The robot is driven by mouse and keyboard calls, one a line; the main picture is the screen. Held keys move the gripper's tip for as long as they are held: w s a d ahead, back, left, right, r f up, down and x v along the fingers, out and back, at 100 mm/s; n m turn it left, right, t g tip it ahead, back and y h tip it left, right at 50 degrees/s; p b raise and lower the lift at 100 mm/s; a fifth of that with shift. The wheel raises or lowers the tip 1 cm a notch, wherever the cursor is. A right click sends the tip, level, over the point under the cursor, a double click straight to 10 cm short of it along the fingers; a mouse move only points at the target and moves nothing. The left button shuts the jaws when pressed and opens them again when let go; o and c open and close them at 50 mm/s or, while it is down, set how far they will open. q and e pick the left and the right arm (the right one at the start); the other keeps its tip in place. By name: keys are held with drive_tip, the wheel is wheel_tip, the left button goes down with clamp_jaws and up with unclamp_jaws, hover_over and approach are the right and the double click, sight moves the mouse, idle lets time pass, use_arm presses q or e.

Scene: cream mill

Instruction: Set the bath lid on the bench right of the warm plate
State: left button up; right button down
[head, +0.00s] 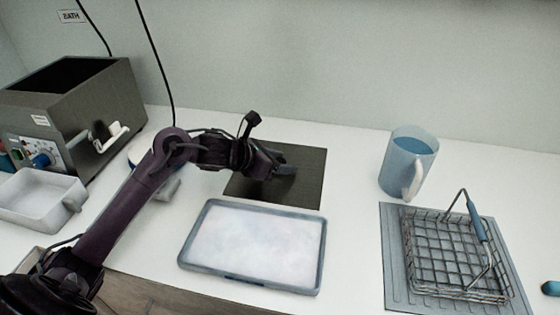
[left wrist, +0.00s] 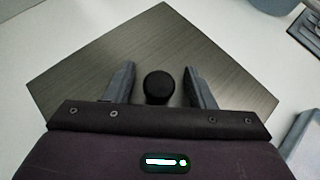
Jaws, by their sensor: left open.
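The bath lid (head: 308,190) is a dark square sheet lying flat on the white bench, right of what looks like the warm plate. Its round black knob (left wrist: 159,88) shows in the left wrist view, where the lid (left wrist: 85,65) lies behind it. My left gripper (head: 284,169) is over the lid. In the left wrist view the open fingers of my left gripper (left wrist: 159,70) stand on either side of the knob, with gaps. The likely warm plate (head: 143,158), pale and round-edged, is mostly hidden behind my left arm. The bath (head: 112,100) is open-topped at the left.
A grey-rimmed tray (head: 322,255) with a whitish surface lies in front of the lid. A blue jug (head: 407,165) stands to the right. A wire basket (head: 455,250) rests on a grey mat (head: 397,280). A white pan (head: 40,197) sits at the left.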

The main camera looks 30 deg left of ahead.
use_arm(q)
drive_tip(key=shift+r, duration=0.1)
drive_tip(key=shift+s+a+r, duration=0.1)
drive_tip(key=shift+r, duration=0.05)
drive_tip(key=b+v, duration=0.1)
drive_tip(key=v, duration=1)
drive_tip(key=shift+s+a+r+b, duration=0.15)
drive_tip(key=shift+s+b, duration=0.1)
drive_tip(key=shift+b, duration=0.1)
